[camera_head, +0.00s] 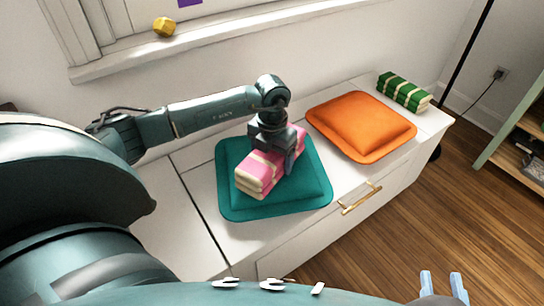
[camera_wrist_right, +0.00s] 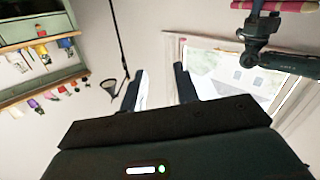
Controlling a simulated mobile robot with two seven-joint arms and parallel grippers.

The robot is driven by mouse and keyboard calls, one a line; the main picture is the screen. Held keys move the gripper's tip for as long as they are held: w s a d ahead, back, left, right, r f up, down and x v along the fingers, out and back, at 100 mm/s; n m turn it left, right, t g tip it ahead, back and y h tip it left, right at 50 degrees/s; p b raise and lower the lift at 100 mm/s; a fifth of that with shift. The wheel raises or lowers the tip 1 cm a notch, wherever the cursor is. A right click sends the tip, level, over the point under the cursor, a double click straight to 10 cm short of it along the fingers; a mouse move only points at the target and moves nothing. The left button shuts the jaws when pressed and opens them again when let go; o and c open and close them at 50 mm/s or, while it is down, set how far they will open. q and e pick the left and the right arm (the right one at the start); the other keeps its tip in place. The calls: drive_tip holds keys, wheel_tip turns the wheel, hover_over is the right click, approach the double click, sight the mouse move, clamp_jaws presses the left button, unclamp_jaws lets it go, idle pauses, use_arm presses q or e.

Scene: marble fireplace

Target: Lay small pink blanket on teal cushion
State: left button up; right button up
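The small pink blanket (camera_head: 258,172), folded with cream stripes, lies on the teal cushion (camera_head: 231,205) in the head view. My left gripper (camera_head: 281,157) is over the blanket, pointing down. One finger is against its right side; the other is hidden, so I cannot tell whether it grips. A strip of the pink blanket (camera_wrist_right: 285,5) shows at the top of the right wrist view, by my left gripper. My right gripper (camera_head: 443,284) is at the bottom right of the head view, its fingers apart and empty. They also show apart in the right wrist view (camera_wrist_right: 160,85).
An orange cushion (camera_head: 360,124) and a green striped folded blanket (camera_head: 403,91) are farther right on the white bench (camera_head: 190,215). A yellow ornament (camera_head: 164,27) sits on the window sill. A shelf (camera_head: 525,130) stands at the right edge.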

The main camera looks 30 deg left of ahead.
use_arm(q)
drive_tip(key=o, duration=1.1)
drive_tip(key=shift+f, duration=0.1)
